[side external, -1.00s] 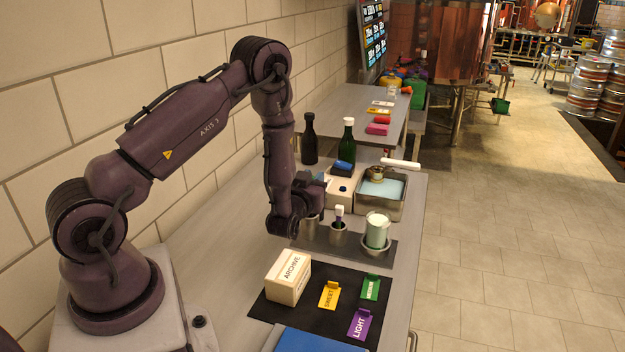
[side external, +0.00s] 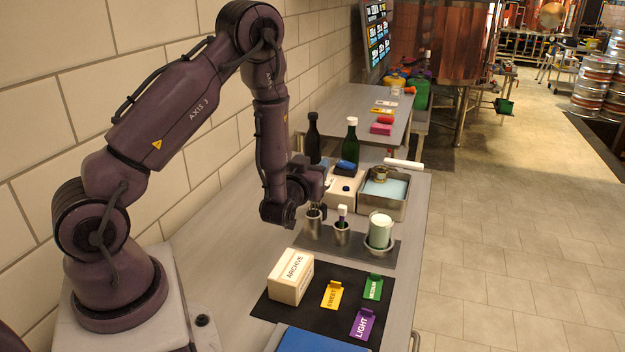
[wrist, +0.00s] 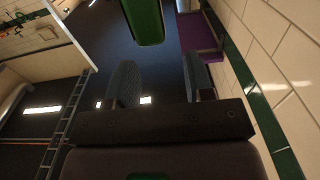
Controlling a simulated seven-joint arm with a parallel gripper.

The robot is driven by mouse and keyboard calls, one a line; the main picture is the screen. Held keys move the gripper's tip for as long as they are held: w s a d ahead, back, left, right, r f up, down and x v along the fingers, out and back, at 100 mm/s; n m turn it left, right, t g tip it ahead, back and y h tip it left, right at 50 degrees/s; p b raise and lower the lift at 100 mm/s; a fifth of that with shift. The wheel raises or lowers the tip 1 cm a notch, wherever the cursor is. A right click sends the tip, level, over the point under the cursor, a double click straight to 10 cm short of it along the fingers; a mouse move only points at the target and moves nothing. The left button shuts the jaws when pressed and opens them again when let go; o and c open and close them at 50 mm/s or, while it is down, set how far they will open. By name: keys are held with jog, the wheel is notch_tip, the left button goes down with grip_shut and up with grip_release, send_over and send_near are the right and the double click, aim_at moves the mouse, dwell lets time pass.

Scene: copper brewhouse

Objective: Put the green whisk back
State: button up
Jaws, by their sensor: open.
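My gripper (side external: 317,183) is above the left metal cup (side external: 313,221) on the dark holder strip (side external: 384,252). In the wrist view its two dark fingers are apart, with nothing seen between them (wrist: 161,84). A rounded green object (wrist: 144,20) shows beyond the fingers at the top of the wrist view; I cannot tell if it is the whisk. Thin dark shapes show at the left cup's mouth, too small to name. The middle cup (side external: 341,235) holds a white-topped tool (side external: 342,211). I cannot clearly make out a green whisk in the side view.
A pale green container (side external: 380,230) stands in the right cup. Behind are a metal basin (side external: 398,207) and two bottles, one dark (side external: 313,140), one green (side external: 350,142). An ARCHIVE box (side external: 291,277) and yellow, green and purple cards lie on the front black mat (side external: 310,316).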

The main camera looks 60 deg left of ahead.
jog(key=d+r+m+g+h, duration=0.1)
jog(key=d+r+m+h, duration=0.3)
jog(key=d+r+h, duration=0.7)
jog(key=s+d+r+m+g+h, duration=0.1)
jog(key=s+d+r+m+g, duration=0.1)
jog(key=s, duration=0.7)
jog(key=s+d+r+m+g, duration=0.3)
jog(key=s+d, duration=0.3)
jog(key=s, duration=0.3)
jog(key=shift+s+d+r+g+h, duration=0.15)
jog(key=shift+s+r+g+h, duration=0.25)
jog(key=shift+r+g, duration=0.25)
